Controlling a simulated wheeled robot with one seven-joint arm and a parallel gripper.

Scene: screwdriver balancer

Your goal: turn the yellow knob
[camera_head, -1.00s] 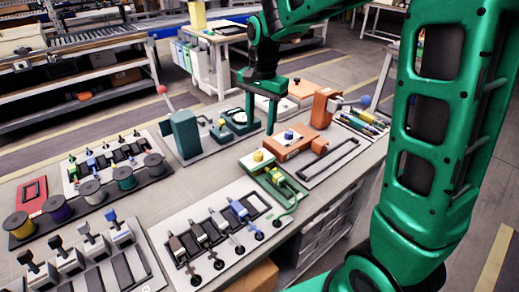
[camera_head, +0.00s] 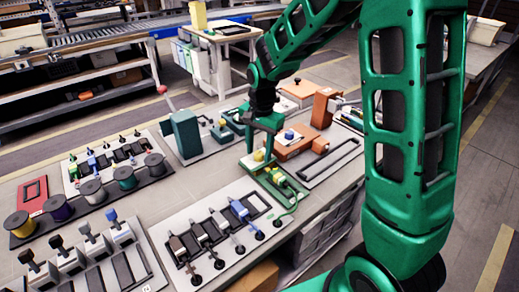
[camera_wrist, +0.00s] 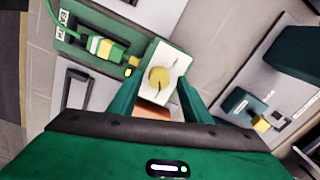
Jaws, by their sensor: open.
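The yellow knob (camera_wrist: 157,79) is round with a slot-like mark, on a white plate at the end of a green device (camera_wrist: 88,38). In the head view the knob (camera_head: 259,155) sits on the green device (camera_head: 273,181) near the right side of the table. My gripper (camera_wrist: 159,86) is open, with one finger on each side of the knob in the wrist view. In the head view my gripper (camera_head: 261,143) points down over the knob. I cannot tell whether the fingers touch it or how high above it they are.
An orange block device (camera_head: 296,143) stands close behind and right of the knob. A dark green upright block (camera_head: 186,134) stands to the left. A tray with levers (camera_head: 213,232) lies in front. Bare table shows left of the green device.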

